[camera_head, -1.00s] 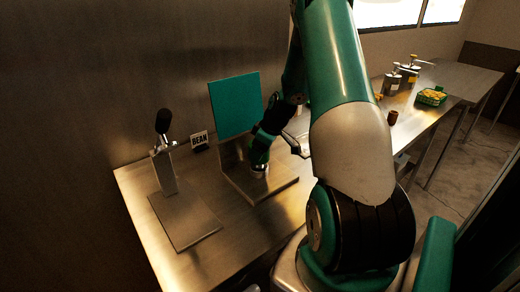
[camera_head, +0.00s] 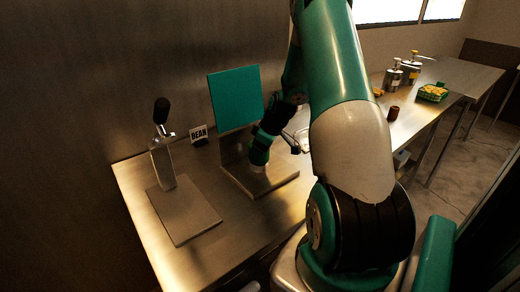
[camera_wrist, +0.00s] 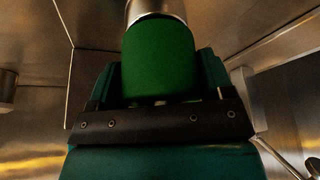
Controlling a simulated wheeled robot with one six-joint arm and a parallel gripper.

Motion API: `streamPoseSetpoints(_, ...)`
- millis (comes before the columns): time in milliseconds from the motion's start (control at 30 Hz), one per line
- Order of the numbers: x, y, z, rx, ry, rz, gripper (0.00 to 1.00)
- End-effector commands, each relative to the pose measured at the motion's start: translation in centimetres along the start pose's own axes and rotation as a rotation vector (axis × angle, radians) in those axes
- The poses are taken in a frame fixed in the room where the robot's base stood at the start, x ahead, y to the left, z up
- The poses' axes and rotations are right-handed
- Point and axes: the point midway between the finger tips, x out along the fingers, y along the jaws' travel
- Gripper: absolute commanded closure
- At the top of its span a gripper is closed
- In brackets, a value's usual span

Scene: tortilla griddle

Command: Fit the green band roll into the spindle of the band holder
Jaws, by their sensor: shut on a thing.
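The green band roll (camera_wrist: 160,58) is held between the jaws of my gripper (camera_wrist: 160,92) in the wrist view. A bright metal cylinder (camera_wrist: 155,8) stands at the roll's far end; it may be the spindle, and I cannot tell whether the roll is around it or only against it. In the head view my gripper (camera_head: 258,158) points down, low over the metal base plate (camera_head: 268,186) of a stand with an upright teal panel (camera_head: 235,98). My gripper and arm hide much of this stand, and the roll is hard to make out there.
A metal stand with a black handle (camera_head: 161,110) is on the left of the steel table (camera_head: 140,200), beside a BEAN sign (camera_head: 198,133). Metal-topped containers (camera_head: 410,70), a green tray of yellow food (camera_head: 433,92) and a brown cup (camera_head: 393,113) stand on the right counter.

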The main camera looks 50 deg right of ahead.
Motion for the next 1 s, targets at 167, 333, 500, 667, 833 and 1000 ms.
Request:
streamPoseSetpoints(167, 0.5, 0.0, 0.2, 0.000, 0.000, 0.000, 0.49)
streamPoseSetpoints(333, 0.4, 0.0, 0.2, 0.000, 0.000, 0.000, 0.00)
streamPoseSetpoints(500, 0.4, 0.0, 0.2, 0.000, 0.000, 0.000, 0.00)
streamPoseSetpoints(667, -0.4, 0.1, 0.2, 0.000, 0.001, 0.002, 0.00)
streamPoseSetpoints(833, -3.5, 0.1, 0.2, 0.000, 0.003, 0.006, 0.00)
streamPoseSetpoints(1000, -8.0, 0.1, 0.2, -0.001, 0.003, 0.008, 0.00)
